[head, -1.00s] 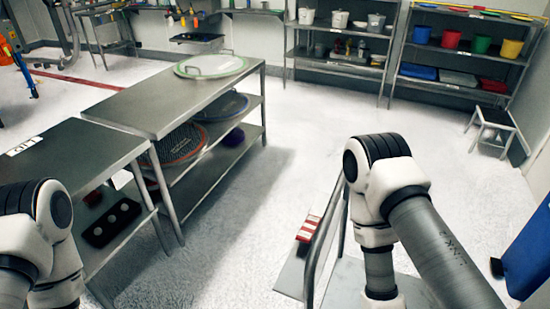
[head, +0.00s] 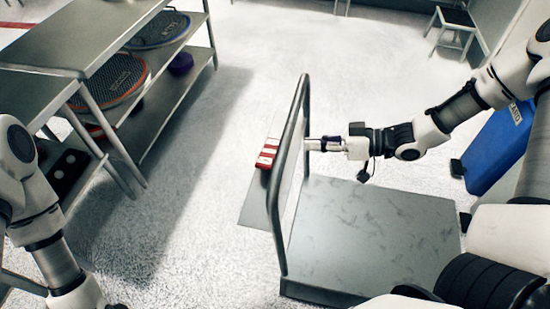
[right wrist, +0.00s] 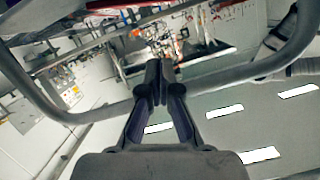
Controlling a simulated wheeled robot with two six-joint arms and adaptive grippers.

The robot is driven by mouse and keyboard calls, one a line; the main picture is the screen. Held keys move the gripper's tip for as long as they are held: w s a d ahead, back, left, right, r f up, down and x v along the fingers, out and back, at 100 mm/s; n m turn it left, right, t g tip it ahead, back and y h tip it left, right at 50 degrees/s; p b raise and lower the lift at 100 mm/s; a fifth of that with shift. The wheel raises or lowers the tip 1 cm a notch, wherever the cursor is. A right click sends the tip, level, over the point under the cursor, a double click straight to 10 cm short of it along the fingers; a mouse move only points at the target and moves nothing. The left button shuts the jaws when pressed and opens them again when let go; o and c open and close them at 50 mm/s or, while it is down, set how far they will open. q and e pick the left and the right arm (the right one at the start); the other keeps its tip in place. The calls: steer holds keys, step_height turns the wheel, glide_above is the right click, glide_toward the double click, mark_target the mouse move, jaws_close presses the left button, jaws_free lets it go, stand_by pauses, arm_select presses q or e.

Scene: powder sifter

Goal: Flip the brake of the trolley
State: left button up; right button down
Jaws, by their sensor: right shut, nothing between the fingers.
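The trolley's grey platform (head: 370,235) lies at the lower middle of the head view. Its tubular handle (head: 302,100) stands upright along the platform's left side. A red-and-white striped piece (head: 267,154), which looks like the brake, sits just left of the handle on a thin grey plate (head: 256,212). My right gripper (head: 312,144) is shut and empty. It points left at the handle from the platform side; whether it touches the tube is unclear. In the right wrist view the shut fingers (right wrist: 157,80) overlap the curved handle tube (right wrist: 225,80). My left gripper is out of view.
Metal shelving (head: 100,55) with round sieves stands at the left. A blue bin (head: 495,145) stands right of the trolley. A small stool (head: 455,25) is at the back right. The floor (head: 330,55) behind the trolley is clear.

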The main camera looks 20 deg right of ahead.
steer(key=r, duration=0.1)
steer(key=n+b, duration=0.1)
steer(key=b, duration=0.1)
glide_above(274, 157)
steer(key=s, duration=0.1)
step_height(274, 157, down, 3)
steer(key=f, duration=0.3)
steer(key=shift+s+a+f, duration=0.15)
steer(key=shift+s+a, duration=0.15)
steer(key=shift+s, duration=0.1)
steer(key=shift+a, duration=0.1)
steer(key=shift+f, duration=0.1)
